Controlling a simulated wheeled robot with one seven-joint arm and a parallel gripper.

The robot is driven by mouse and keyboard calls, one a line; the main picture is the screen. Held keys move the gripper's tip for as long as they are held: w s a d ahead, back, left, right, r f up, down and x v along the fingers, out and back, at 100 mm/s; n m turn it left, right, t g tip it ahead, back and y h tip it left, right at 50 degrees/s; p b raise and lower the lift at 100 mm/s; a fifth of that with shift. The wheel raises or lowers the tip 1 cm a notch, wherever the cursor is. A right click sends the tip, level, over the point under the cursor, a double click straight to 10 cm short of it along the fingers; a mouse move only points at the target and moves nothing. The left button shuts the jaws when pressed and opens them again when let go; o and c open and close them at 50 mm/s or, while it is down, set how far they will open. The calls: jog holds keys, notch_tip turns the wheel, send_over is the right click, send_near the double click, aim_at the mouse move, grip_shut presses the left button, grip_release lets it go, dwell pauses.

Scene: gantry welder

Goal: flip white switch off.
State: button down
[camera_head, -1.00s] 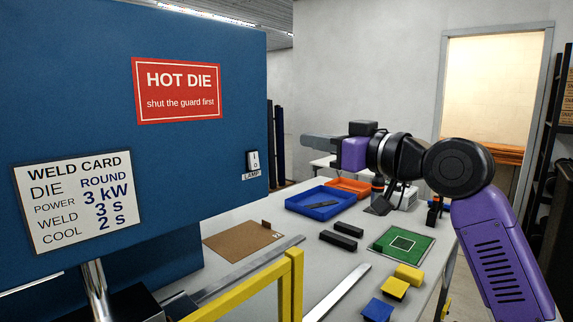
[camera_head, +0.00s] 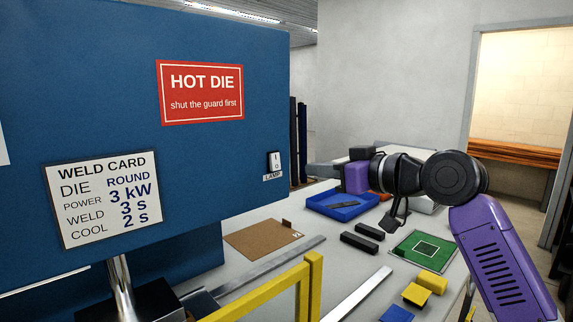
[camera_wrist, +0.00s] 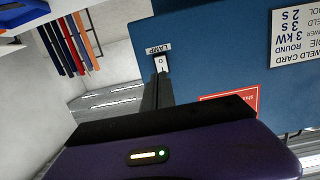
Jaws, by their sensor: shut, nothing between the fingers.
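The white switch (camera_head: 275,162) is on the blue panel, near its right edge, above a small "LAMP" label (camera_head: 273,176). In the wrist view, which is upside down, the white switch (camera_wrist: 161,63) shows just beyond my fingertips. My gripper (camera_head: 312,169) is shut and empty. In the head view its tip points left, a short way right of the switch and at about its height. In the wrist view my gripper (camera_wrist: 159,79) appears in line with the switch. I cannot tell whether the tip touches it. The rocker's position is too small to read surely.
The blue panel (camera_head: 110,95) also bears a red "HOT DIE" sign (camera_head: 202,92) and a weld card (camera_head: 104,199). Below are a yellow guard frame (camera_head: 314,285), a blue tray (camera_head: 343,206), a green board (camera_head: 424,248) and several small blocks.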

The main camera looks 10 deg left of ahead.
aim_at(276, 167)
jog(key=p+x, duration=0.2)
jog(key=x, duration=0.8)
jog(key=shift+p, duration=0.35)
jog(key=shift+f, duration=0.1)
jog(key=f+b, duration=0.1)
jog(key=b, duration=0.2)
jog(key=shift+a+y, duration=0.15)
jog(key=shift+y, duration=0.15)
jog(key=t+y+b, duration=0.1)
jog(key=b, duration=0.3)
jog(key=shift+w+a+b, duration=0.1)
jog(key=shift+a+b, duration=0.05)
jog(key=shift+b, duration=0.2)
jog(key=shift+t+b, duration=0.3)
jog(key=shift+b, duration=0.2)
jog(key=shift+a+r+y+b, duration=0.2)
jog(key=shift+y+b, duration=0.1)
jog(key=shift+b, duration=0.3)
jog(key=shift+d, duration=0.1)
